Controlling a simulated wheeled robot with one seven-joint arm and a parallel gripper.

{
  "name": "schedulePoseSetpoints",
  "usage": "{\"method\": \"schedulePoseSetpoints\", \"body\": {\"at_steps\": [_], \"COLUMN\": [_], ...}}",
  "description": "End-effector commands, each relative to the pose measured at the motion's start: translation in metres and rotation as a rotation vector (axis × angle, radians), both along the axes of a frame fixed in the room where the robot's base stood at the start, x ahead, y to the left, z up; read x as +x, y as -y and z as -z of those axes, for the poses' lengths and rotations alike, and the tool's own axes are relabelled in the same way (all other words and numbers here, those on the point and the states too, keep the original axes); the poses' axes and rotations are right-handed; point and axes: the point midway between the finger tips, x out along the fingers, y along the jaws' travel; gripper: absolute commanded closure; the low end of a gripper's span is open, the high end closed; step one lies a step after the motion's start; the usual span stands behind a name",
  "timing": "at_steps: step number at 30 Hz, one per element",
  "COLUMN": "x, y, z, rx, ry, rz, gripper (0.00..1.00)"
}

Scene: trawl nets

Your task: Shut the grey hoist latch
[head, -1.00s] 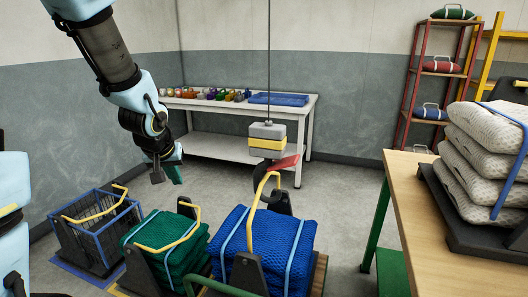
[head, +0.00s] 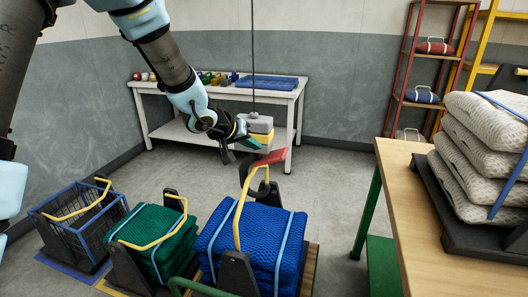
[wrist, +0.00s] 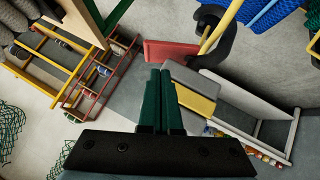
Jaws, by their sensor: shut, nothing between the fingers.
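The hoist block (head: 261,124), grey with a yellow band, hangs on a cable over the blue net stack (head: 262,240). A red latch flap (head: 270,157) sticks out to the side below it, apparently standing open. A black hook (wrist: 228,42) curves around the stack's yellow handle (head: 240,205). In the wrist view the red flap (wrist: 168,53) lies just beyond my fingertips, with the grey block (wrist: 192,74) right beside them. My gripper (head: 252,143) is shut and empty, its green fingers (wrist: 160,75) together. Whether they touch the block or flap I cannot tell.
A green net stack (head: 150,258) and a blue wire basket (head: 55,222) stand at left. A wooden table (head: 420,215) with pale sacks is at right. A white bench (head: 290,97) and red rack (head: 398,100) stand behind. Floor between is clear.

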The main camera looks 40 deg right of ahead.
Motion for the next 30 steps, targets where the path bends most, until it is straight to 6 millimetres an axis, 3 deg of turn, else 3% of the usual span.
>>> {"method": "schedulePoseSetpoints", "body": {"at_steps": [16, 30], "x": [0.011, 0.014], "y": [0.062, 0.072], "z": [0.054, 0.063], "rx": [0.003, 0.002], "ry": [0.0, 0.001], "rz": [0.001, 0.0], "gripper": [1.0, 1.0]}}
